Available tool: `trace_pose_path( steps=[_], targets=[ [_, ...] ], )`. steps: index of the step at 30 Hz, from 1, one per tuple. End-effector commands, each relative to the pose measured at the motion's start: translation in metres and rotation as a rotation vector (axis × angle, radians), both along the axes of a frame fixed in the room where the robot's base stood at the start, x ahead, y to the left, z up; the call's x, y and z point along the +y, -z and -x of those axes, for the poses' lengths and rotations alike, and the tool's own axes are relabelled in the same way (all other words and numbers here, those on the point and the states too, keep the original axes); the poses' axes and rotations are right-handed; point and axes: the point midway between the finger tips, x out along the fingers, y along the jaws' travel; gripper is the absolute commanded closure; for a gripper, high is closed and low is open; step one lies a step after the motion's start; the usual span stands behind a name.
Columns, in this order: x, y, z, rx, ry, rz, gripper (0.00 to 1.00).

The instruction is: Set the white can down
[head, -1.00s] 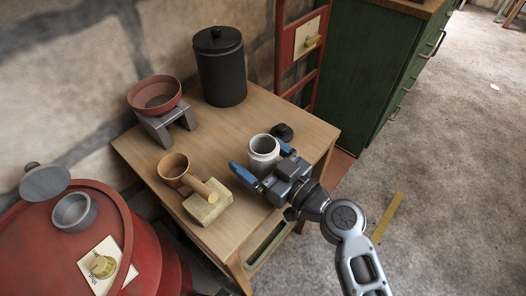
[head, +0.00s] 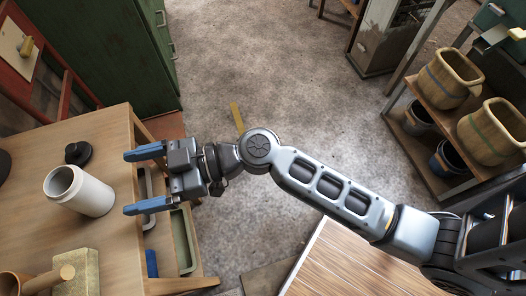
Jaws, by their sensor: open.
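The white can (head: 88,195) stands on the wooden table (head: 115,245), its open top showing at its left end in the picture. My gripper (head: 130,182) is open and empty, just to the right of the can. Its two blue fingers point toward the can, with a small gap between fingertips and can in the picture. Nothing is between the fingers.
A black lid (head: 78,153) lies by the can. Trays (head: 183,240) sit below the table's right edge.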

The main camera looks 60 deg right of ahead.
Motion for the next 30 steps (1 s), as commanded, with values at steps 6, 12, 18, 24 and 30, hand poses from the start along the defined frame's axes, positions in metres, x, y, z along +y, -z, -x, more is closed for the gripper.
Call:
trace_pose_path(
  steps=[6, 12, 18, 24, 30],
  targets=[
    [-0.027, 0.039, 0.034, 0.144, 0.134, 0.060, 0.06],
    [-0.081, 0.078, 0.104, 0.323, 0.406, 0.137, 0.06],
    [-0.126, 0.070, 0.178, 0.380, 0.651, 0.173, 0.06],
    [-0.149, 0.025, 0.242, 0.337, 0.806, 0.164, 0.06],
    [-0.148, -0.023, 0.278, 0.278, 0.847, 0.131, 0.06]
  ],
)
